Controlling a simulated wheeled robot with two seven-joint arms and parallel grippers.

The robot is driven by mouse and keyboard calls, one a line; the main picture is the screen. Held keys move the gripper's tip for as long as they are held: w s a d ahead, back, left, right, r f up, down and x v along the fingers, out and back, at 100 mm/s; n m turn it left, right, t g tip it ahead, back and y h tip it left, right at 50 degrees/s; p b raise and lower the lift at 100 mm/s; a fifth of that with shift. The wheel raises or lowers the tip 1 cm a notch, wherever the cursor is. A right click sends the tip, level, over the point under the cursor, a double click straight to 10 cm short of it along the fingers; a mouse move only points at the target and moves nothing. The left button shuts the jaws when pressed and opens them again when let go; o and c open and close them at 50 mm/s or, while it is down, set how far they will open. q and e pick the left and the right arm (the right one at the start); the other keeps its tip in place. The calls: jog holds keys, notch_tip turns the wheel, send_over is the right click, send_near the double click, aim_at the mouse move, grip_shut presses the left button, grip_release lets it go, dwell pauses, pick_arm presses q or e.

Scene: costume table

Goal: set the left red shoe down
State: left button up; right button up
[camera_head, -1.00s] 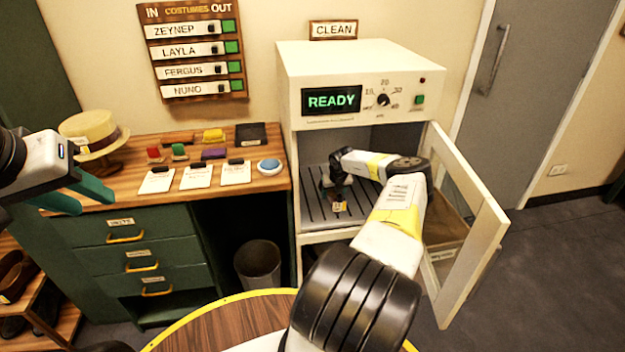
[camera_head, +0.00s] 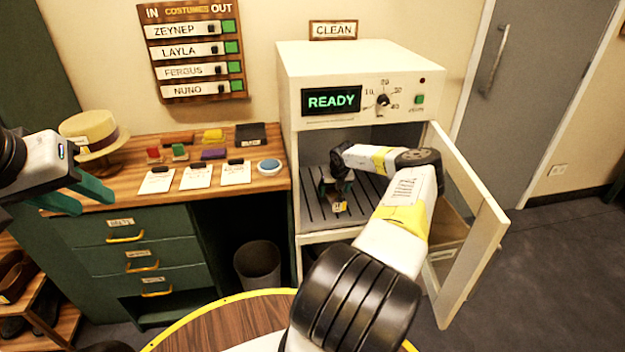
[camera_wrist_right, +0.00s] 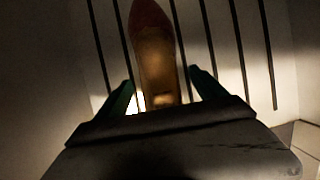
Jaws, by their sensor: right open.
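A shoe (camera_wrist_right: 155,60), reddish-brown in the dim light, lies on the slatted floor of the open white cabinet in the right wrist view. My right gripper (camera_wrist_right: 160,92) is open, with one green fingertip on each side of the shoe's near end; I cannot tell whether they touch it. In the head view my right gripper (camera_head: 337,186) is inside the cabinet, with a small pale tag (camera_head: 340,207) just below it. The arm hides most of the shoe there. My left gripper (camera_head: 78,196) is open and empty at the left, in front of the counter.
The cabinet (camera_head: 350,60) reads READY, and its door (camera_head: 470,240) stands open to the right of my right arm. A counter (camera_head: 265,190) at left holds a straw hat (camera_head: 92,130), cards and brushes. A bin (camera_head: 257,265) and a round table (camera_head: 215,325) are nearby.

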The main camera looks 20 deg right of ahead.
jog(key=v, duration=0.4)
jog(key=shift+s+r, duration=0.1)
jog(key=shift+r, duration=0.25)
